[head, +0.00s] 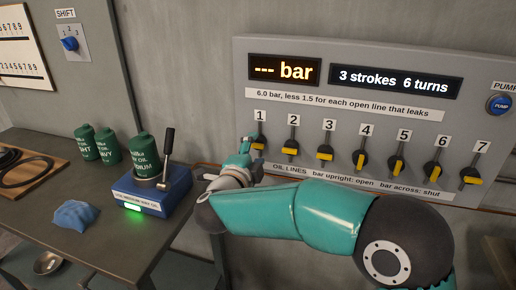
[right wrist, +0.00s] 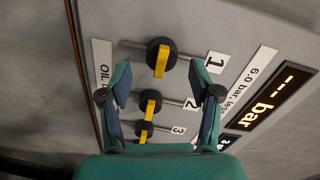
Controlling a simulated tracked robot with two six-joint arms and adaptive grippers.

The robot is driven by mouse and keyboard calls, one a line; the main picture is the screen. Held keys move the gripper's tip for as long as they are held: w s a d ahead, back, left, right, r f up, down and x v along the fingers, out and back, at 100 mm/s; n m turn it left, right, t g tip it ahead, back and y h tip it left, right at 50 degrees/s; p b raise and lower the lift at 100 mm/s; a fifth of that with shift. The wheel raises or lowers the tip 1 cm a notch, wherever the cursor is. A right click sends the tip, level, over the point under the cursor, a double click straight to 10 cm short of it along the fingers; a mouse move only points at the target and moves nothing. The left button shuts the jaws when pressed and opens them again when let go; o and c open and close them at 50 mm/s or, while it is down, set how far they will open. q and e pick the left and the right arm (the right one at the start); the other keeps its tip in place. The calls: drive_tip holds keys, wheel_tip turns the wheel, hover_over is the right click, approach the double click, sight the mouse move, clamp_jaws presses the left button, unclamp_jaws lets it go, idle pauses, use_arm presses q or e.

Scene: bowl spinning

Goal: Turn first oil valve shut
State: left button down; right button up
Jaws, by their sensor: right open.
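The first oil valve (head: 259,144), under label 1 on the grey panel, is a black knob with a yellow bar. In the right wrist view this valve (right wrist: 160,58) lies just ahead of and between the fingertips, and its bar appears to lie across the line. My right gripper (head: 245,156) is at this valve, partly covering it in the head view. In the right wrist view my right gripper (right wrist: 160,75) is open, with one finger on each side and nothing held. Whether a finger touches the bar cannot be told. My left gripper is out of view.
Valve 2 (head: 291,150) and valve 3 (head: 325,154) sit close beside, with more valves to the right. The display (head: 284,70) reads "--- bar". A blue device (head: 150,192), green oil cans (head: 110,149) and a blue cloth (head: 76,215) are on the left table.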

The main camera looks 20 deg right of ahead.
drive_tip(key=v, duration=0.9)
drive_tip(key=shift+f, duration=0.2)
drive_tip(key=shift+s+a, duration=0.1)
drive_tip(key=shift+s, duration=0.05)
